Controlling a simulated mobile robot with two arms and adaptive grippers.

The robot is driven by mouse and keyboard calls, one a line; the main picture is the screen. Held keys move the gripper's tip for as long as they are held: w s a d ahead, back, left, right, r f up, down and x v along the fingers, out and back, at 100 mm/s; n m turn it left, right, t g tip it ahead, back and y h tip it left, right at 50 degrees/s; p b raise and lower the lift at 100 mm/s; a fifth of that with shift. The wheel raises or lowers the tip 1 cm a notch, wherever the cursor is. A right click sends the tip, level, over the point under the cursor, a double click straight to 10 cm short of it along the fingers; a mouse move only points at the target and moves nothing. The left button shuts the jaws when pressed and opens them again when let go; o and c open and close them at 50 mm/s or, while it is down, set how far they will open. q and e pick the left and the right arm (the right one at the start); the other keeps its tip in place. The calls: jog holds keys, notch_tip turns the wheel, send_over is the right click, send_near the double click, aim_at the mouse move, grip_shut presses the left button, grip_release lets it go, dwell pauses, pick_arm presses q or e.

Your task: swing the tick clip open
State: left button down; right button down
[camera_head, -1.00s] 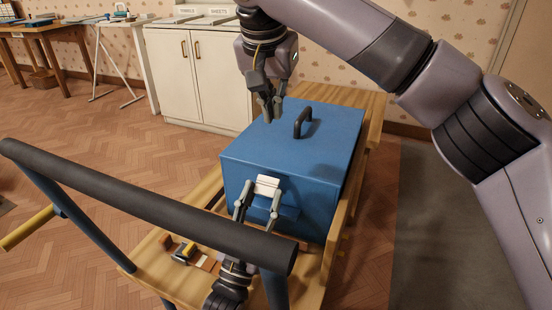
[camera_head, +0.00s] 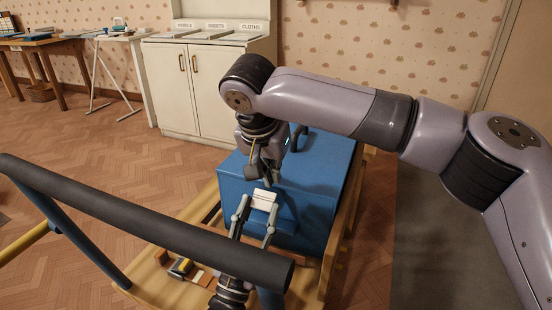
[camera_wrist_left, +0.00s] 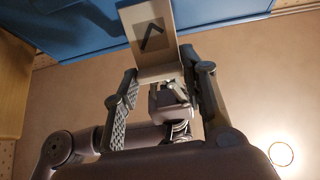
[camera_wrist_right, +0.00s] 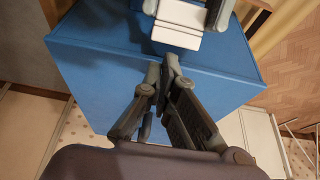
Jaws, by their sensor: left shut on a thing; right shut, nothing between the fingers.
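The tick clip is a pale plate with a dark tick mark, clearest in the left wrist view (camera_wrist_left: 152,42). In the head view the clip (camera_head: 264,199) sits at the front of a blue lidded box (camera_head: 308,205), near its top edge. My left gripper (camera_head: 255,212) comes from below and is shut on the clip, one finger on each side. My right gripper (camera_head: 269,180) is shut and empty, pointing down just above the box's front edge, close to the clip. In the right wrist view its closed tips (camera_wrist_right: 168,66) show against the blue box, apart from the clip.
The box has a dark lid handle (camera_head: 298,135), partly hidden by my right arm. It stands on a wooden cart (camera_head: 180,293) with a dark push bar (camera_head: 150,220) in front. Small items (camera_head: 181,267) lie on the cart. A white cabinet (camera_head: 195,90) stands behind; floor at left is open.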

pick_arm(q)
jog(key=shift+f, duration=0.1)
pick_arm(e)
jog(key=shift+s+f, duration=0.1)
jog(key=shift+s, duration=0.1)
jog(key=shift+s+a+f+t, duration=0.25)
jog(key=shift+s+f+t, duration=0.1)
jog(key=shift+s, duration=0.2)
pick_arm(q)
jog(key=c, duration=1.4)
grip_release()
jog(key=shift+c, duration=0.2)
jog(key=o, duration=0.5)
pick_arm(e)
jog(key=shift+r, duration=0.1)
